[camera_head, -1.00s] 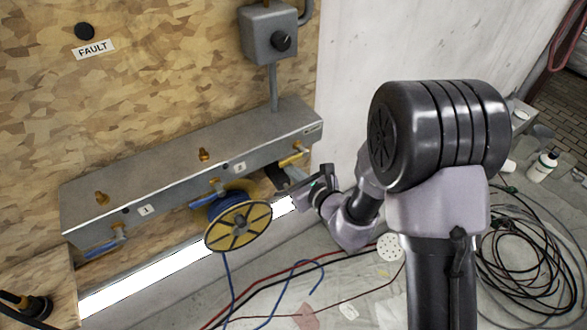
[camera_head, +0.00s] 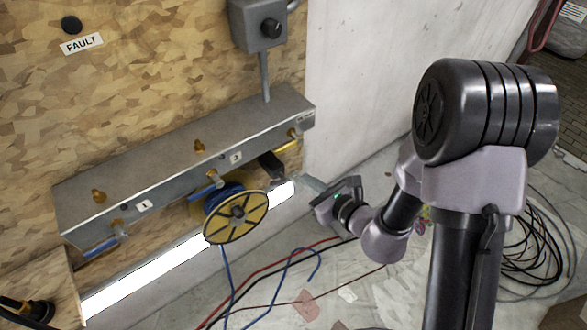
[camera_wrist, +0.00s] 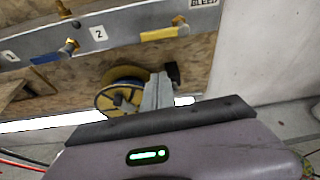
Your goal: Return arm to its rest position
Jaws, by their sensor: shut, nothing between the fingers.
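My arm is folded on the right of the head view. My gripper (camera_head: 309,183) points left toward the grey manifold (camera_head: 180,165), apart from it, with bare floor and wall around it. It is shut and empty. In the wrist view the narrow grey fingers of my gripper (camera_wrist: 157,92) stand together, overlapping the view of the cable spool (camera_wrist: 120,97).
The manifold has a blue valve handle (camera_head: 101,247) at left and a yellow one (camera_wrist: 165,34) at right. A yellow spool (camera_head: 237,217) with blue cable hangs below its middle. Red, blue and black cables lie on the floor. A black cable coil (camera_head: 535,245) lies at right.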

